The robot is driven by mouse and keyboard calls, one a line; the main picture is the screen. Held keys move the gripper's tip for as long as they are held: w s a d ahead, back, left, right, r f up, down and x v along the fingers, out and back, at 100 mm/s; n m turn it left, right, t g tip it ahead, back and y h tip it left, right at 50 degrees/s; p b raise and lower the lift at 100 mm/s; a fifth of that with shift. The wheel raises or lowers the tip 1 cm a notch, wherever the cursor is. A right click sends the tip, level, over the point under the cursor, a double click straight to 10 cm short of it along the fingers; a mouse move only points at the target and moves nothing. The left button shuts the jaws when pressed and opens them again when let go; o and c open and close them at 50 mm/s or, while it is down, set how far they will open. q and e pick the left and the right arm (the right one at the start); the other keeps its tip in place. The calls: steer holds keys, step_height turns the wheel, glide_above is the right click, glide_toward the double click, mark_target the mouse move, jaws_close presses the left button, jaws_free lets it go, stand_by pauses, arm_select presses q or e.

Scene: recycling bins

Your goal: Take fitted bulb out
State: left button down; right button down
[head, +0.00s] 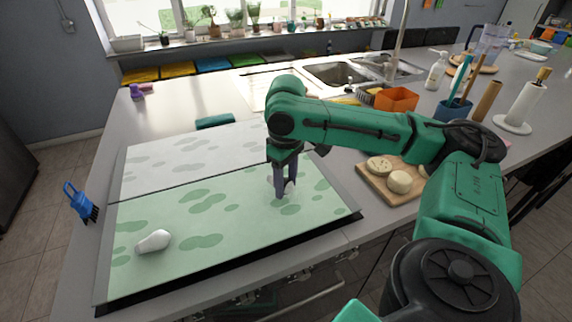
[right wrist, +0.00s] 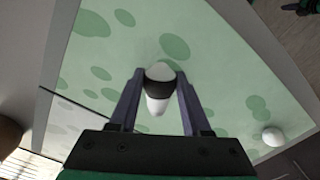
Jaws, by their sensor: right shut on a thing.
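My right gripper (head: 283,192) points down over the pale green mat (head: 225,205). In the right wrist view its two fingers (right wrist: 160,78) are shut on a white bulb with a dark middle band (right wrist: 157,104). Only a bit of white shows beside the fingers in the head view. I cannot tell whether the dark band is a socket or part of the bulb, nor whether it touches the mat. A second white bulb (head: 153,241) lies on its side at the mat's left front; a white rounded thing (right wrist: 273,139) shows in the right wrist view. My left gripper is not in view.
A blue brush (head: 80,202) is left of the mat. A wooden board (head: 392,184) with round pale pieces lies to the right. An orange box (head: 396,99), a blue cup (head: 453,110) and the sink (head: 340,73) are behind. The mat's left half is mostly clear.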

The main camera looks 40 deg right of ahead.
steer(key=shift+f, duration=1)
steer(key=shift+c, duration=1.4)
jaws_free()
step_height(320, 180, up, 12)
steer(key=shift+f+p, duration=0.1)
steer(key=shift+p, duration=0.3)
step_height(320, 180, up, 3)
steer(key=shift+f+p, duration=0.1)
steer(key=shift+p, duration=1.05)
